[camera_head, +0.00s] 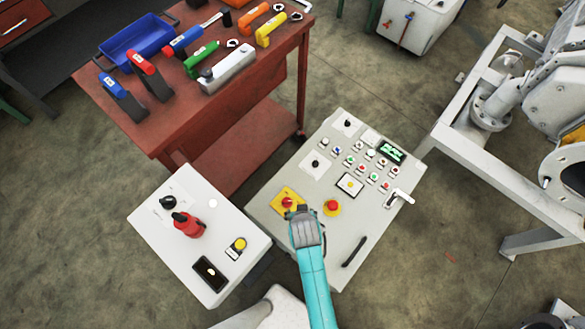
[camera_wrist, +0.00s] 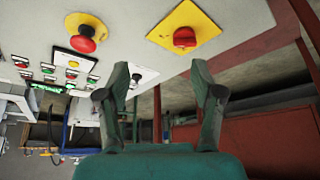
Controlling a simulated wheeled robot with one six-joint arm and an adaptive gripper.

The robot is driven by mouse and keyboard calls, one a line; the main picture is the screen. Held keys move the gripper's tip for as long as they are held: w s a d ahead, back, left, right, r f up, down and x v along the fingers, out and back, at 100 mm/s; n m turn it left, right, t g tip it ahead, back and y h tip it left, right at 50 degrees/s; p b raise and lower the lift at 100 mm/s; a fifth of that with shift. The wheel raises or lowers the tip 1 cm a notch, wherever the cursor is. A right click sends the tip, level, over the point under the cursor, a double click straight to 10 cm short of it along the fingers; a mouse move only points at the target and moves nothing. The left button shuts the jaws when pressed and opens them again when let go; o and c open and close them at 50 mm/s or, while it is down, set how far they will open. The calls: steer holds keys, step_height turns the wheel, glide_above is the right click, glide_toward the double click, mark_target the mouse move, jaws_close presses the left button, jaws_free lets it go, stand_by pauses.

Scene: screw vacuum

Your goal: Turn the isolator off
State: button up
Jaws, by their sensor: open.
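A red rotary knob on a yellow square plate, which looks like the isolator (camera_head: 287,203), sits on the sloped grey control panel (camera_head: 270,221). The wrist view shows this isolator (camera_wrist: 185,38) at the upper right, above and beyond my right fingertip. My gripper (camera_head: 300,210) is close beside it, in front of the panel. In the wrist view my gripper (camera_wrist: 160,82) has its two fingers apart, with nothing between them. The fingers appear clear of the knob. The exact gap and the knob's setting cannot be told.
A red emergency button (camera_head: 332,206) on yellow sits right beside the isolator. A white box (camera_head: 150,222) with a red handle (camera_head: 187,225) stands at left. A red workbench (camera_head: 180,110) with tools is behind; a metal frame (camera_head: 480,185) is at right.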

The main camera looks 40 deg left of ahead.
glide_toward(287, 201)
steer(key=r, duration=0.2)
steer(key=shift+n+g, duration=0.3)
steer(key=shift+g, duration=0.1)
steer(key=x, duration=1.1)
steer(key=shift+d, duration=0.3)
steer(key=c, duration=1.1)
